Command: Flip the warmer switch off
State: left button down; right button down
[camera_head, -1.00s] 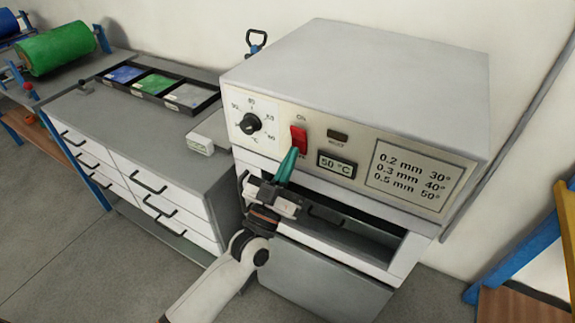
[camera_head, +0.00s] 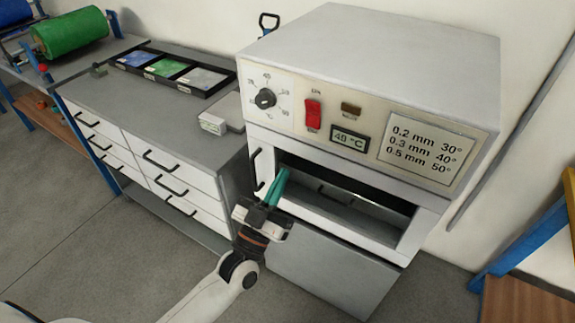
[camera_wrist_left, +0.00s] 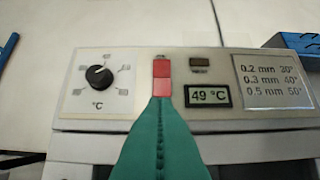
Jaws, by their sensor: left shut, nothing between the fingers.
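The warmer (camera_head: 370,45) is a grey box with a control panel on its front. Its red rocker switch (camera_head: 313,113) sits between the dial and the display; in the left wrist view the switch (camera_wrist_left: 162,78) shows a darker upper part and a lighter lower part. The display (camera_head: 349,138) reads 49 °C in the wrist view. My left gripper (camera_head: 283,174) has teal fingers, shut and empty. Its tips are below and apart from the switch in the head view, in front of the open compartment. In the wrist view the fingers hide the panel below the switch. My right gripper is out of view.
A black dial (camera_head: 265,98) is left of the switch. The warmer's compartment (camera_head: 345,195) is open below the panel. A drawer cabinet (camera_head: 165,110) with a tray of coloured sheets stands to the left. A blue frame (camera_head: 520,250) stands at the right.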

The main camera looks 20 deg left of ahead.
pick_arm(q)
jog(key=shift+f+v, duration=0.2)
jog(key=shift+v, duration=0.9)
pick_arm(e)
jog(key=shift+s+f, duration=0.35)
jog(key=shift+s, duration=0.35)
pick_arm(q)
jog(key=shift+w, duration=0.15)
